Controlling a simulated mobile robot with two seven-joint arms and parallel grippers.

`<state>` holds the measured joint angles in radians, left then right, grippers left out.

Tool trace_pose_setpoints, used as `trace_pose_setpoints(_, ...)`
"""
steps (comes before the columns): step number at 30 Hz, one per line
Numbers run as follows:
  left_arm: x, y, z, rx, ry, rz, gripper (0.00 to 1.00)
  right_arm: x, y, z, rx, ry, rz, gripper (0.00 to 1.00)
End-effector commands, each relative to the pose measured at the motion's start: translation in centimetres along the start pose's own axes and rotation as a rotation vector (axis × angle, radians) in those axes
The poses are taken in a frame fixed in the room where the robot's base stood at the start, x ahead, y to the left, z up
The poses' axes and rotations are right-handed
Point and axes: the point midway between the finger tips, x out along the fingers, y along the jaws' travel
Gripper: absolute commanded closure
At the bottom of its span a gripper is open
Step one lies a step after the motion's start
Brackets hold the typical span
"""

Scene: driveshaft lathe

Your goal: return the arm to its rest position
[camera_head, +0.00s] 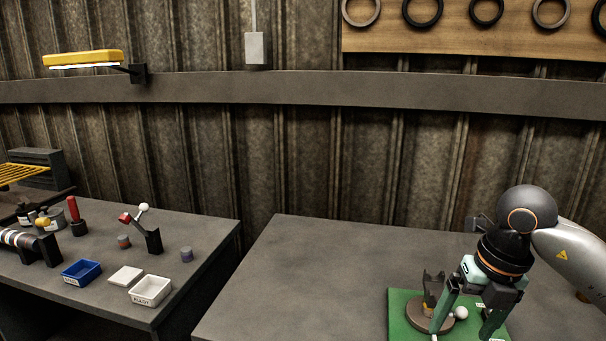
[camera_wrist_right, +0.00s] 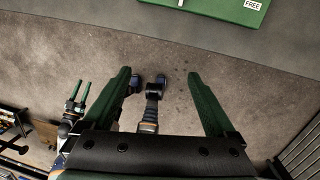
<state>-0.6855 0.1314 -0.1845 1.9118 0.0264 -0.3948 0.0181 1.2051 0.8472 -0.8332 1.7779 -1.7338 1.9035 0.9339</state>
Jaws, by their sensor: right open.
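My right arm (camera_head: 575,252) comes in from the right in the head view. My right gripper (camera_head: 468,318) points down over the green board (camera_head: 400,302) on the right table; it also shows in the right wrist view (camera_wrist_right: 157,75). Its two green fingers are apart with nothing between them. In the wrist view the green board (camera_wrist_right: 225,10), with a "FREE" label, lies beyond the fingertips, with floor between them. A small pair of green fingers (camera_wrist_right: 80,95) at the left of the wrist view looks like my left gripper; its opening is unclear.
A dark fixture on a round brown base (camera_head: 428,318) stands on the green board, with a white knob (camera_head: 461,312) beside it. The right table (camera_head: 300,285) is clear on its left. The left table holds a blue bin (camera_head: 82,272), white bin (camera_head: 150,290) and lever (camera_head: 150,235).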

Motion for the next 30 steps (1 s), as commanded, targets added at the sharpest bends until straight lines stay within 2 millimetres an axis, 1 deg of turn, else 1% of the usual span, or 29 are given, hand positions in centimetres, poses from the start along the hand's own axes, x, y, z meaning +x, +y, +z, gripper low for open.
trace_pose_setpoints(1, -0.2, 0.0, -0.3, 0.0, 0.001, 0.0, 0.5, 1.4, 2.1, -0.9, -0.044, 0.043, 0.083, 0.09)
trace_pose_setpoints(2, -0.2, 0.0, -0.3, 0.0, 0.002, 0.0, 0.5, 2.1, 3.3, -1.4, -0.067, 0.065, 0.135, 0.09)
trace_pose_setpoints(3, -0.3, 0.0, -0.5, 0.001, 0.003, 0.0, 0.5, 2.9, 5.0, -2.2, -0.095, 0.093, 0.208, 0.09)
trace_pose_setpoints(5, -0.3, 0.0, -1.0, 0.002, 0.01, -0.001, 0.5, 3.9, 7.6, -3.5, -0.132, 0.138, 0.326, 0.09)
trace_pose_setpoints(6, -0.3, -0.1, -1.3, 0.002, 0.014, -0.001, 0.5, 4.3, 9.4, -4.5, -0.152, 0.168, 0.415, 0.09)
trace_pose_setpoints(8, -0.4, -0.1, -1.6, 0.003, 0.019, -0.002, 0.5, 4.8, 12.2, -6.0, -0.17, 0.216, 0.558, 0.09)
trace_pose_setpoints(9, -0.5, -0.1, -1.8, 0.003, 0.019, -0.002, 0.5, 4.9, 14.1, -7.1, -0.173, 0.247, 0.663, 0.09)
trace_pose_setpoints(11, -0.7, -0.1, -1.9, 0.003, 0.018, -0.002, 0.5, 4.5, 16.8, -8.5, -0.158, 0.29, 0.83, 0.09)
trace_pose_setpoints(12, -0.8, 0.0, -1.9, 0.002, 0.017, -0.001, 0.5, 4.1, 18.4, -9.3, -0.136, 0.315, 0.944, 0.09)
trace_pose_setpoints(15, -1.1, 0.0, -2.1, 0.002, 0.015, -0.001, 0.5, 2.5, 21.5, -10.3, -0.029, 0.36, 1.218, 0.09)
trace_pose_setpoints(16, -1.2, 0.0, -2.2, 0.002, 0.015, -0.001, 0.5, 1.9, 22.1, -10.3, 0.017, 0.367, 1.295, 0.09)
trace_pose_setpoints(19, -1.5, 0.0, -2.4, 0.002, 0.014, -0.001, 0.5, 0.5, 23.2, -9.5, 0.211, 0.379, 1.529, 0.09)
trace_pose_setpoints(21, -1.7, 0.1, -2.6, 0.002, 0.013, -0.001, 0.5, 0.1, 23.1, -8.2, 0.385, 0.373, 1.665, 0.09)
trace_pose_setpoints(23, -1.8, 0.1, -2.7, 0.001, 0.012, -0.001, 0.5, 0.4, 22.4, -7.0, 0.557, 0.357, 1.758, 0.09)
trace_pose_setpoints(24, -1.9, 0.1, -2.8, 0.001, 0.011, -0.001, 0.5, 1.0, 21.6, -6.0, 0.682, 0.342, 1.806, 0.09)
trace_pose_setpoints(26, -2.1, 0.1, -2.9, 0.001, 0.011, -0.001, 0.5, 2.4, 20.1, -4.8, 0.881, 0.315, 1.854, 0.09)
trace_pose_setpoints(27, -2.2, 0.1, -3.0, 0.001, 0.011, -0.001, 0.5, 3.7, 18.9, -4.2, 1.02, 0.295, 1.87, 0.09)
trace_pose_setpoints(29, -2.4, 0.1, -3.2, 0.001, 0.011, -0.001, 0.5, 6.2, 16.9, -3.6, 1.238, 0.261, 1.867, 0.09)
trace_pose_setpoints(30, -2.5, 0.1, -3.3, 0.001, 0.01, -0.001, 0.5, 8.2, 15.3, -3.6, 1.386, 0.237, 1.847, 0.09)
